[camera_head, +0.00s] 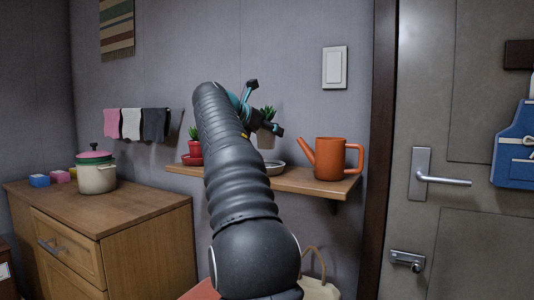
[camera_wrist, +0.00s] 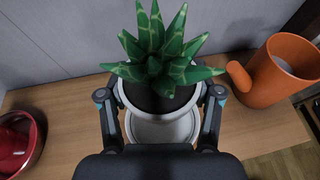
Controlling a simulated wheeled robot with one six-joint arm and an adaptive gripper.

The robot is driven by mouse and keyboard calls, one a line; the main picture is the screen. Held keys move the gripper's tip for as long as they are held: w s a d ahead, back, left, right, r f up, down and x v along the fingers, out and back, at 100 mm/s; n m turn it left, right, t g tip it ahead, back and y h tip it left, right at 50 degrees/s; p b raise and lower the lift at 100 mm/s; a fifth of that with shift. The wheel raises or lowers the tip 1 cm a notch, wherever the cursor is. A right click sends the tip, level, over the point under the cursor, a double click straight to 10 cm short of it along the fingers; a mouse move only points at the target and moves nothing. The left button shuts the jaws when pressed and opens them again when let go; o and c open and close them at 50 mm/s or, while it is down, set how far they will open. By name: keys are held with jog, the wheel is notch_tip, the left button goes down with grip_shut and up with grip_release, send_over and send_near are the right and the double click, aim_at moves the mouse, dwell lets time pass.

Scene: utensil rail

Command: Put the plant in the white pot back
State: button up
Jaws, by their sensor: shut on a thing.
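The green spiky plant (camera_head: 267,113) stands in a white pot (camera_head: 265,140), which shows in the head view partly behind my gripper (camera_head: 264,108). In the wrist view my gripper (camera_wrist: 160,96) has one finger on each side of the white pot (camera_wrist: 158,112) and is shut on it. The pot looks upright, held above the shelf (camera_head: 300,181). A white saucer (camera_head: 276,169) lies on the shelf below the pot. It also shows in the wrist view (camera_wrist: 160,133), partly hidden by the pot and gripper.
An orange watering can (camera_head: 332,160) stands right of the saucer, its spout pointing towards the pot. A small plant in a red pot (camera_head: 194,149) sits on the shelf's left. A wooden cabinet (camera_head: 120,212) with a lidded cooking pot (camera_head: 96,176) is further left.

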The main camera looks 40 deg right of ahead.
jog(key=shift+f, duration=2.95)
jog(key=shift+f, duration=0.15)
jog(key=o, duration=1.4)
jog(key=shift+a+r, duration=0.15)
jog(key=shift+r, duration=0.05)
jog(key=v, duration=1.1)
jog(key=shift+s+a, duration=0.15)
jog(key=shift+a, duration=0.25)
